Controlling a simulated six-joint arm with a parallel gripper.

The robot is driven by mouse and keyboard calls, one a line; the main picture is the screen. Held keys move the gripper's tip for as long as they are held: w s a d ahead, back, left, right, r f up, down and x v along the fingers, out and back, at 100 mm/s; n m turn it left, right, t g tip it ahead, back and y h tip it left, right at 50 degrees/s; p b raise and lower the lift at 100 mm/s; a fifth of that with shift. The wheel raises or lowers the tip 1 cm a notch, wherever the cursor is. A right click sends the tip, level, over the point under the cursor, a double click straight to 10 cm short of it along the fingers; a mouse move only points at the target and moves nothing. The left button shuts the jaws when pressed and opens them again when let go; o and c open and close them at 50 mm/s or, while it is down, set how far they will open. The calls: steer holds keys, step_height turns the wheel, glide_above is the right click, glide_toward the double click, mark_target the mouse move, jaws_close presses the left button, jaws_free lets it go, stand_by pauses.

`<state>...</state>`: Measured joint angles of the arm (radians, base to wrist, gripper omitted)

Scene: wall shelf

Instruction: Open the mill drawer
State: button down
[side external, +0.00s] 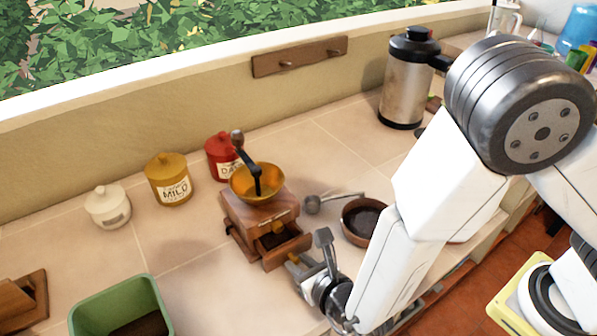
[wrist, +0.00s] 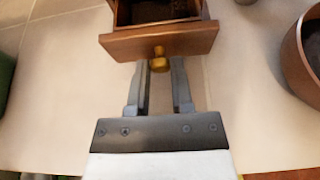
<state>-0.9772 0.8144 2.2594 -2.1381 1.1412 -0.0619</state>
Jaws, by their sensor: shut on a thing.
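The wooden coffee mill (side external: 262,208) stands on the tiled counter, with a brass bowl (side external: 256,183) and a crank on top. Its drawer (side external: 286,250) is pulled part way out at the front, and dark contents show inside it. The drawer front also shows in the wrist view (wrist: 190,40), with its brass knob (wrist: 159,62) in the middle. My gripper (wrist: 159,68) is at the drawer front, shut on the brass knob, one finger on each side of it. In the side view my gripper (side external: 300,265) reaches the drawer from the lower right.
A copper bowl (side external: 349,222) with dark contents stands right of the mill, with a metal scoop (side external: 313,204) beside it. A green bin (side external: 80,318) stands at front left. Yellow (side external: 168,168), red (side external: 215,147) and white (side external: 106,219) jars stand behind. A steel flask (side external: 402,95) stands at back right.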

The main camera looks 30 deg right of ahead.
steer(key=shift+s, duration=1.35)
steer(key=shift+c, duration=2.4)
jaws_free()
steer(key=shift+w, duration=0.15)
